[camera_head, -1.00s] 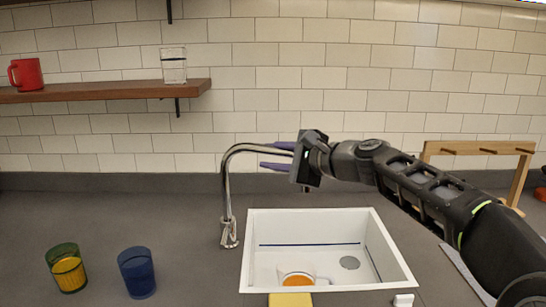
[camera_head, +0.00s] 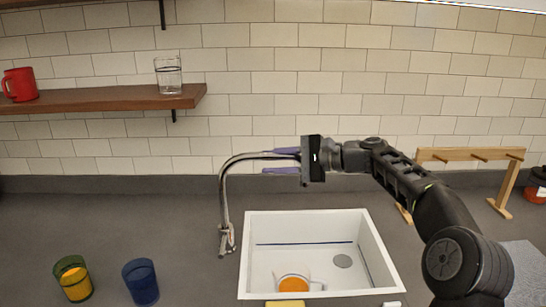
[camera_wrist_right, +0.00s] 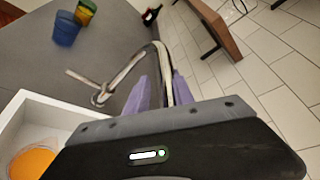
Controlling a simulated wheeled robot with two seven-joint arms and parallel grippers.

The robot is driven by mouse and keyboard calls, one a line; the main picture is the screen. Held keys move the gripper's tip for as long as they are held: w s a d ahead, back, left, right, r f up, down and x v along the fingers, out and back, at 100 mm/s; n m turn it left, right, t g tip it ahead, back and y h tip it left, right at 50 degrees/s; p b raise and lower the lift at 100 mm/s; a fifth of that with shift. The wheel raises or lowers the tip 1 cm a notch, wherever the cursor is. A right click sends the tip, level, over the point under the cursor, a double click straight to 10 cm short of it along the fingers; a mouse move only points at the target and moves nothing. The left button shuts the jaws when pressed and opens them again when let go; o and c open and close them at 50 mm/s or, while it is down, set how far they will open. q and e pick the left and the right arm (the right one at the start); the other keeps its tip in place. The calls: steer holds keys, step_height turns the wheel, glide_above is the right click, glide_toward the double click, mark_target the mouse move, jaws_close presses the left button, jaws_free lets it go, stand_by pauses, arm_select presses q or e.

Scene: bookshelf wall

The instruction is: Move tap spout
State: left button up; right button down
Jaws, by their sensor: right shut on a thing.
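The chrome tap (camera_head: 224,203) stands on the counter at the left side of the white sink (camera_head: 392,262). Its bent spout (camera_head: 238,158) reaches right, high above the sink's back edge. My right gripper (camera_head: 270,162), with purple fingers, is shut on the outer part of the spout from the right. In the right wrist view the spout (camera_wrist_right: 134,62) bends over and passes down between the purple fingers (camera_wrist_right: 160,76); its tip is hidden by the gripper body. My left gripper is not in view.
A mug with orange contents (camera_head: 292,284) is in the sink. A green-yellow cup (camera_head: 72,279) and a blue cup (camera_head: 141,282) stand left on the counter. A wooden shelf (camera_head: 100,99) holds a red mug (camera_head: 20,84) and a glass (camera_head: 168,76). A wooden rack (camera_head: 508,185) stands right.

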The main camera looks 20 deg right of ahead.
steer(key=c, duration=1.1)
jaws_free()
steer(key=shift+d, duration=0.15)
steer(key=b+v, duration=0.1)
steer(key=v, duration=0.6)
steer(key=shift+s+d, duration=0.25)
